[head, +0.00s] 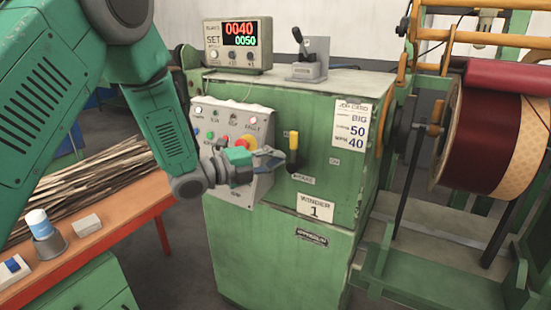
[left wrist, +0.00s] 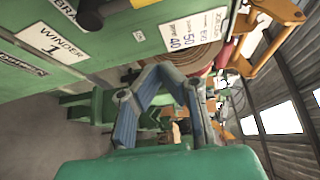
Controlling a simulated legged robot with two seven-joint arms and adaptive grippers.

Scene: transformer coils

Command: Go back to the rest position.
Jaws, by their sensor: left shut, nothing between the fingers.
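My left gripper (head: 272,160) is in front of the green winder cabinet (head: 275,250), between the control panel and the yellow-handled brake lever. It is shut and holds nothing; its blue-grey fingers also show in the left wrist view (left wrist: 162,75). The sloped control panel (head: 254,122) has several buttons and a red stop knob on yellow, partly behind my wrist. The brake lever (head: 294,142) points up, just right of the fingertips; I cannot tell whether they touch. My right gripper is in neither view.
A counter box (head: 213,41) reading 0040 over 0050 and a small lever unit (head: 308,68) stand on the cabinet. A dark red coil (head: 465,140) is at right.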

